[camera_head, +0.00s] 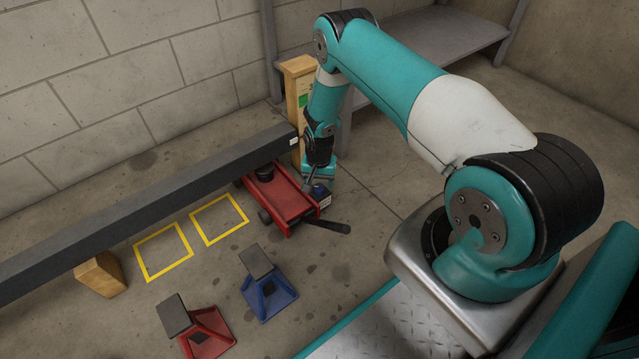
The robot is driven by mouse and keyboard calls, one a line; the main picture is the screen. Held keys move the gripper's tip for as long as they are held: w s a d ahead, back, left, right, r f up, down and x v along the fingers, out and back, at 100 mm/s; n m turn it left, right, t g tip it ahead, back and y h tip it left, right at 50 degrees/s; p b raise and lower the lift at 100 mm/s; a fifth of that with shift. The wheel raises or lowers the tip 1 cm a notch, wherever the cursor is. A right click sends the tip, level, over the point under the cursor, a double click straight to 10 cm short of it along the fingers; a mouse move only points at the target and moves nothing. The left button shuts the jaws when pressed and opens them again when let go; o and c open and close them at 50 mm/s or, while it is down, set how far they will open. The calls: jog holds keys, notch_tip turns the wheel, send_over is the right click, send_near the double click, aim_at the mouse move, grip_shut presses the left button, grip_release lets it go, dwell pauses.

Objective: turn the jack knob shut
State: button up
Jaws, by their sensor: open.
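The red floor jack (277,200) stands on the concrete floor, with its black saddle beneath the end of the long dark grey beam (150,212). A black handle (328,226) sticks out from the jack's near right end. My gripper (320,194) is open and points down at the jack's right end, close above it. The jack knob cannot be made out clearly; it is small and at least partly hidden by my gripper. I cannot tell whether the jaws touch it.
A wooden post (301,92) stands close behind my arm. A red stand (206,331) and a blue stand (269,295) are in front of the beam, near two yellow floor squares (163,252). A wooden block (101,274) is at left, a grey bench (430,40) behind.

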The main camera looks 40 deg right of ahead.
notch_tip(320, 180, up, 15)
jog(key=p, duration=0.6)
notch_tip(320, 180, up, 14)
jog(key=n+y, duration=0.1)
jog(key=n, duration=0.2)
send_over(319, 188)
jog(key=a, duration=0.8)
jog(key=s+a+r+n+y+p, duration=0.1)
jog(key=a+r+n, duration=0.15)
jog(key=r, duration=0.25)
jog(key=s+a+r+n, duration=0.1)
jog(key=s+a+r, duration=0.15)
jog(key=r, duration=0.35)
jog(key=s+a+r+n+y+p, duration=0.1)
jog(key=s+a+r+n, duration=0.4)
jog(key=s+r, duration=0.55)
jog(key=s+a+r+n+y, duration=0.1)
jog(key=s+a+r+n, duration=0.45)
jog(key=s, duration=0.85)
notch_tip(319, 188, up, 39)
jog(key=m+p, duration=0.1)
jog(key=p, duration=3.7)
jog(key=shift+r, duration=0.15)
jog(key=shift+w, duration=0.1)
